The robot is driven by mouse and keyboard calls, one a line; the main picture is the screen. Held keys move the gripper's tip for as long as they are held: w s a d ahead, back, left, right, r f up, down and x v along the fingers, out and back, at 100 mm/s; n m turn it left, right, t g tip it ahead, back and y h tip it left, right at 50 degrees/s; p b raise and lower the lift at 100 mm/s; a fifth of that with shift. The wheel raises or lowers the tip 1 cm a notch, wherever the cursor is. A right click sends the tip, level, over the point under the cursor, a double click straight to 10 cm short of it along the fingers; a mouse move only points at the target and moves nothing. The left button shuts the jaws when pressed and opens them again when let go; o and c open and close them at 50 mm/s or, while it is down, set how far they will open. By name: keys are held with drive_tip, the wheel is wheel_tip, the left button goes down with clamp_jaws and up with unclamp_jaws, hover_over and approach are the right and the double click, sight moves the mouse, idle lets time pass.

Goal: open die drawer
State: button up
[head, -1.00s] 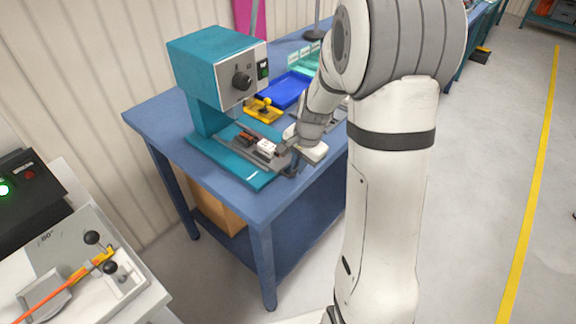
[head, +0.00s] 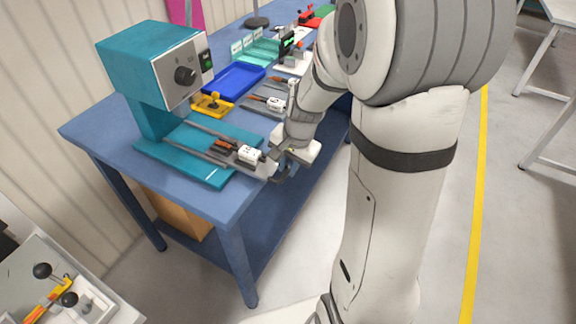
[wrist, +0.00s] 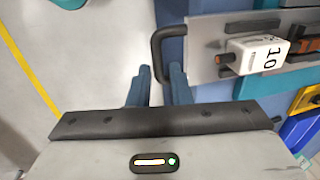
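The die drawer (head: 202,148) is a grey slide on the teal press base (head: 205,176). It extends past the base's front edge and carries a white die marked 10 (wrist: 258,55) and a brown-orange part (wrist: 300,46). Its black handle (wrist: 156,46) faces my gripper. In the head view my gripper (head: 277,172) is at the drawer's front, at the table edge, with the grasp too small to see.
The teal press head (head: 160,65) overhangs the base at the left. A yellow fixture (head: 212,104), a blue tray (head: 233,80) and similar slides with a die lie farther back on the blue table (head: 105,125). Clear floor (wrist: 95,30) lies beyond the table edge.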

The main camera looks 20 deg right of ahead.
drive_tip(key=shift+o, duration=1.4)
drive_tip(key=shift+a, duration=0.1)
wheel_tip(320, 180, up, 8)
drive_tip(key=s+d, duration=0.1)
drive_tip(key=shift+s+f, duration=0.15)
drive_tip(key=shift+f, duration=0.05)
drive_tip(key=s+a+r+n+t+h, duration=0.1)
drive_tip(key=s+r+n, duration=0.3)
drive_tip(key=s+n, duration=0.5)
drive_tip(key=s+a, duration=0.1)
drive_tip(key=s, duration=0.4)
drive_tip(key=shift+s+h, duration=0.3)
